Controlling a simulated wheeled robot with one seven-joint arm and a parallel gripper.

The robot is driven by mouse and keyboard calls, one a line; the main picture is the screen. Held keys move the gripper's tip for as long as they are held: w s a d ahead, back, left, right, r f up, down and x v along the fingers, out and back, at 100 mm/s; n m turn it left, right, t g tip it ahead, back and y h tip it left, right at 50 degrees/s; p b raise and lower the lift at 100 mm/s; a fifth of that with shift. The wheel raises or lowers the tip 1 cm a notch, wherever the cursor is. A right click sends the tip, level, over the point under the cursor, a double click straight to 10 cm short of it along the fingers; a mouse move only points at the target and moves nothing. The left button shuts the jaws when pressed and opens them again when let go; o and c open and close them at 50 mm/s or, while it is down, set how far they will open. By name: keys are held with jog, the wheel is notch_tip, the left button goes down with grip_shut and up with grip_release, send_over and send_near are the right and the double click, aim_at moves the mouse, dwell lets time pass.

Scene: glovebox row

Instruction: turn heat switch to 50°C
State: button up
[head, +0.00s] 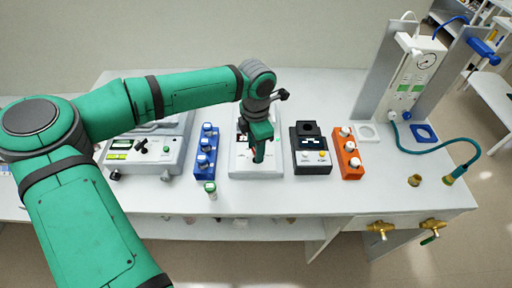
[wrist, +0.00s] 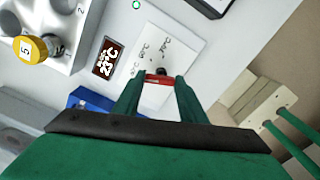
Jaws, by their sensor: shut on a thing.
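The heat switch (wrist: 158,80) shows as a red piece with a dark part, between the fingertips of my gripper (wrist: 159,83) in the wrist view. My gripper is shut on it. The switch sits on a white panel (wrist: 190,35) with small temperature labels beyond it; one looks like 70°C, the others are hard to read. A display (wrist: 107,58) on the panel reads about 23°C. In the head view my gripper (head: 258,157) reaches down onto the front of the white device (head: 242,172). The fingers mostly hide the switch there, and its pointing direction is unclear.
A black device (head: 312,160) and an orange rack (head: 349,165) stand to the right.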

jog(key=shift+a, duration=0.1)
jog(key=o, duration=1.1)
jog(key=shift+c, duration=0.2)
jog(key=shift+r, duration=0.15)
notch_tip(320, 180, up, 11)
jog(key=shift+f, duration=0.2)
